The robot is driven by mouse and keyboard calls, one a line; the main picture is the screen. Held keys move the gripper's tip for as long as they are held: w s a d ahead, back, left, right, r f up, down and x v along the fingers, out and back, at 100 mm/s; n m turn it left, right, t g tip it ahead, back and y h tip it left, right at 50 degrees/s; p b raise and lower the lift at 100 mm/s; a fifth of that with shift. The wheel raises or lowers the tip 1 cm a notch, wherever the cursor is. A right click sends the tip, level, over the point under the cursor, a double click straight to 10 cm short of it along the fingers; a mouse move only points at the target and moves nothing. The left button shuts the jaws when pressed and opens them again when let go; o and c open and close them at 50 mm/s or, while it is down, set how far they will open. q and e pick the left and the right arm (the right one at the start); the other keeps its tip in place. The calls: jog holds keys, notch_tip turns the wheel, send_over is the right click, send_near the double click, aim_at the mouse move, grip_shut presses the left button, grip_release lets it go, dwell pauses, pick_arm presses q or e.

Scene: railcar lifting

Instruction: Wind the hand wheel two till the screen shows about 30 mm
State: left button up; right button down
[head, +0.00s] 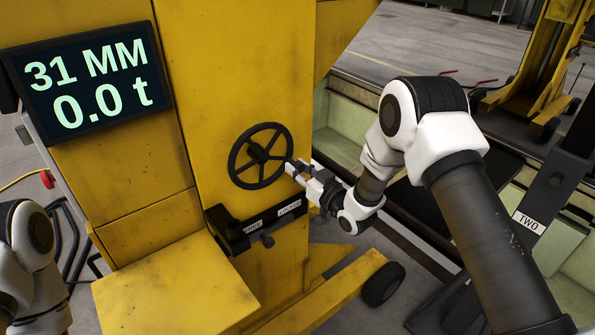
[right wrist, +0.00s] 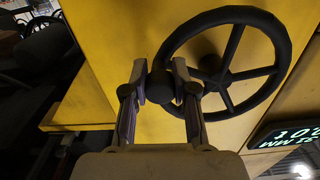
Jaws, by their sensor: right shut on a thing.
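The black spoked hand wheel (head: 236,167) is on the front of a yellow lifting jack (head: 205,75). My right gripper (head: 291,168) is at the wheel's right rim, shut on its dark handle knob. In the right wrist view the knob (right wrist: 160,86) sits between the two fingers, with the wheel (right wrist: 284,38) behind and to the right. The screen (head: 90,82) reads "31 MM" and "0.0 t". It also shows turned over in the right wrist view (right wrist: 289,128), partly cut off. My left arm shows at the lower left, but its gripper is out of view.
Below the wheel is a black lever box (head: 232,237) with labels, one seeming to read "LOCKED". A yellow box-like ledge (head: 175,290) juts out at the lower left. A dark post with a "TWO" label (head: 529,222) stands at the right. A black wheel (head: 383,284) is on the floor.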

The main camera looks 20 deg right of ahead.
aim_at(289, 135)
jog(key=r+n, duration=0.1)
jog(key=r+n+b, duration=0.1)
jog(key=shift+w+d+n, duration=0.2)
jog(key=shift+d+n, duration=0.1)
jog(key=shift+d, duration=0.1)
jog(key=r+n, duration=0.1)
jog(key=r+n+b, duration=0.1)
jog(key=shift+d+n, duration=0.15)
jog(key=shift+n, duration=0.25)
notch_tip(289, 135, up, 2)
jog(key=n+b, duration=0.1)
jog(key=n, duration=0.2)
jog(key=shift+r+b, duration=0.15)
jog(key=shift+b, duration=0.15)
jog(key=shift+s+a+r+n+b, duration=0.1)
jog(key=shift+a+r+n+b, duration=0.2)
jog(key=shift+r+n, duration=0.3)
jog(key=shift+s+a+r+n+b, duration=0.15)
jog(key=shift+r+n+b, duration=0.15)
jog(key=shift+n, duration=0.5)
jog(key=shift+w, duration=0.1)
jog(key=c, duration=0.9)
grip_release()
jog(key=shift+r, duration=0.1)
